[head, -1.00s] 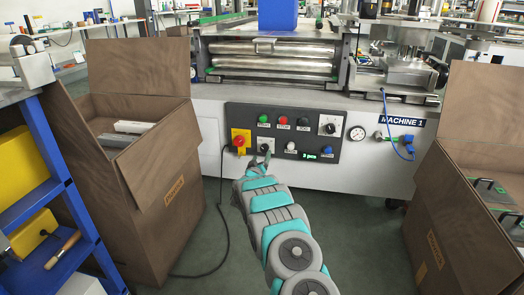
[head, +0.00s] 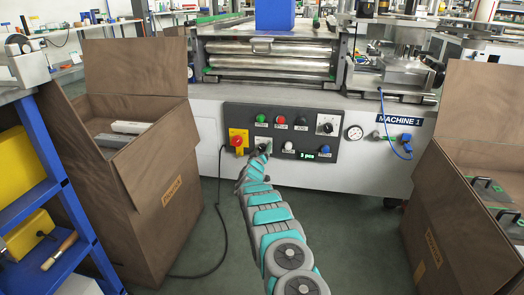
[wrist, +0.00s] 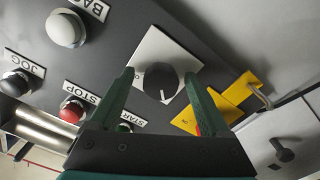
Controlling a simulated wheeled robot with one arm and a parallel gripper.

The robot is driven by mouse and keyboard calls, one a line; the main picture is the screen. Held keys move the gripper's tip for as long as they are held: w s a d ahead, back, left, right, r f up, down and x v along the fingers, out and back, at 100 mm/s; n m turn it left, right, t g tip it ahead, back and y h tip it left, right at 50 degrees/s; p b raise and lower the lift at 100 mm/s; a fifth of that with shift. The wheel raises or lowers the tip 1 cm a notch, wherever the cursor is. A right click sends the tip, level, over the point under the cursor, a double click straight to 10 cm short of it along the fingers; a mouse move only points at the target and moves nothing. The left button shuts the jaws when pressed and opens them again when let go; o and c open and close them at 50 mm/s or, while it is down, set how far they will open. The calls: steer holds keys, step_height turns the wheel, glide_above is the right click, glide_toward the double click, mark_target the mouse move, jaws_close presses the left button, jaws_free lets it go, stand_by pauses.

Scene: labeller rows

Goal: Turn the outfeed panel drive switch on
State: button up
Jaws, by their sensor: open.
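A black rotary switch knob (wrist: 161,82) with a white pointer line sits on a pale square plate (wrist: 150,48) in the wrist view. The pointer line runs toward the bottom of that view, on the gripper side. In the head view this plate (head: 264,142) is at the lower left of the dark control panel (head: 228,115), beside a yellow plate with a red knob (head: 237,140). My gripper (wrist: 159,88) is open, its green fingers on either side of the knob; I cannot tell whether they touch it. In the head view my gripper (head: 261,151) partly hides the switch.
Green (head: 261,118), red (head: 280,119) and other buttons, plus a second rotary switch (head: 327,124), share the panel. Brown boxes stand left (head: 165,205) and right (head: 425,225) of my arm. A black cable (head: 222,215) hangs to the floor.

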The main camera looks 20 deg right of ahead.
steer(key=shift+c, duration=0.4)
jaws_close()
stand_by(0.4)
